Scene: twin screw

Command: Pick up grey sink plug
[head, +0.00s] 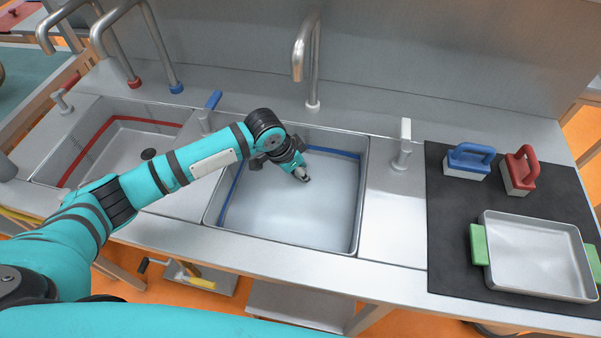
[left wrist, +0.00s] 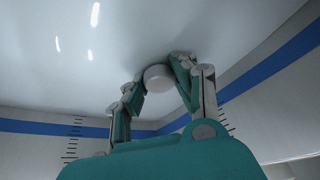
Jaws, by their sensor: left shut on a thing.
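My left gripper (head: 302,174) reaches down into the sink with the blue stripe (head: 290,232). In the left wrist view the gripper (left wrist: 157,80) has its two fingers closed on either side of a round, pale grey sink plug (left wrist: 157,77). The plug is close to the smooth, pale basin surface; I cannot tell whether it touches it. In the head view the plug is hidden by the gripper or too small to make out. My right gripper is in neither view.
A sink with a red stripe (head: 115,153) and a dark drain lies to the left. Taps (head: 305,60) stand behind the sinks. At right, a black mat (head: 445,240) carries a blue-handled brush (head: 468,160), a red-handled brush (head: 520,170) and a metal tray with green handles (head: 535,293).

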